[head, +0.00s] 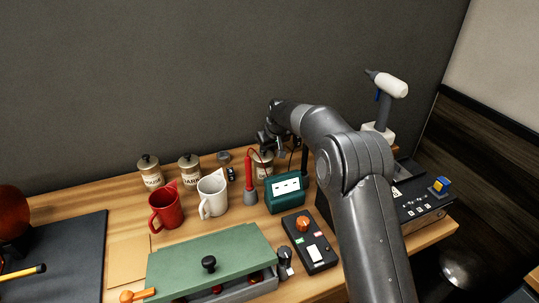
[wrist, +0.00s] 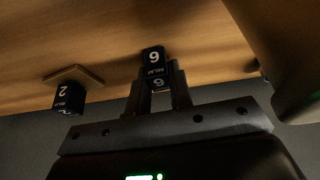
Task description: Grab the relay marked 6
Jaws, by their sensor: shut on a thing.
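The relay marked 6 (wrist: 153,60) is a small black block with white print, between the fingers of my gripper (wrist: 158,78) in the wrist view. My gripper is shut on it. Whether the relay touches the tabletop or hangs clear of it, I cannot tell. A second black relay marked 2 (wrist: 68,97) is left of it in the wrist view, by a small wooden plate (wrist: 85,74). In the head view my gripper (head: 268,138) is at the back of the table, partly hidden by my arm, and the held relay cannot be made out.
Near my gripper stand a lidded canister (head: 263,165), a red probe in a grey stand (head: 250,185) and a teal meter (head: 286,194). A white mug (head: 212,194), red mug (head: 165,208) and green-lidded box (head: 210,262) are farther left and front. The grey wall is close behind.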

